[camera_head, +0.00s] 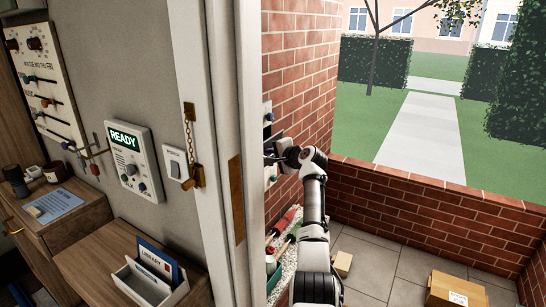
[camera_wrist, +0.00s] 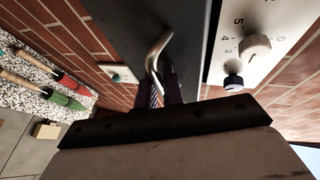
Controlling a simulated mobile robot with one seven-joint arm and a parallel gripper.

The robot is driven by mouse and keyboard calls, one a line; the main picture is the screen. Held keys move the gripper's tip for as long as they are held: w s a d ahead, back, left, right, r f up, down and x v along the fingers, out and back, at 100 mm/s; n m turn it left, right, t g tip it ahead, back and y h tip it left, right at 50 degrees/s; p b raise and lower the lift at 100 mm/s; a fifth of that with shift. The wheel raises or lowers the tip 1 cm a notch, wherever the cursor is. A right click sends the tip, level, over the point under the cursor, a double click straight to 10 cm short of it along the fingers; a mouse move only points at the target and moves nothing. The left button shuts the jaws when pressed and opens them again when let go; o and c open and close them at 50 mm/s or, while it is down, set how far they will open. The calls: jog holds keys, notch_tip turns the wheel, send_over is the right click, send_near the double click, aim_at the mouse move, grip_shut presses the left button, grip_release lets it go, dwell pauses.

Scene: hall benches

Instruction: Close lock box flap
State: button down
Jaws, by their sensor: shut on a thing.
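The lock box flap is a dark flat panel (camera_wrist: 128,28) in the wrist view, with a bent metal handle (camera_wrist: 158,48) standing out from it. My gripper (camera_wrist: 163,88) is shut on the lower end of this handle. A white dial face (camera_wrist: 262,32) with numbers, a pale knob and a dark knob lies beside the panel, so the flap appears to stand open. In the head view my gripper (camera_head: 279,153) reaches the brick wall just past the door frame. The box there is largely hidden by the frame and my wrist.
The white door frame (camera_head: 226,120) stands close left of my arm. A speckled shelf (camera_wrist: 38,88) with red- and green-handled tools is below the box. A small doorbell-like plate (camera_wrist: 118,73) is on the bricks. A cardboard parcel (camera_head: 457,290) lies on the porch floor.

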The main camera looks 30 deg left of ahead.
aim_at(265, 147)
jog(key=shift+a+r+h+p, duration=0.5)
jog(key=shift+a+r+p, duration=0.15)
jog(key=shift+a+r, duration=0.5)
jog(key=c, duration=1.8)
grip_release()
jog(key=shift+d+f, duration=0.1)
jog(key=shift+s+d+b, duration=0.25)
jog(key=shift+d+b, duration=0.15)
jog(key=shift+d, duration=0.1)
jog(key=b+v, duration=0.4)
jog(key=v, duration=0.8)
jog(key=shift+d, duration=0.45)
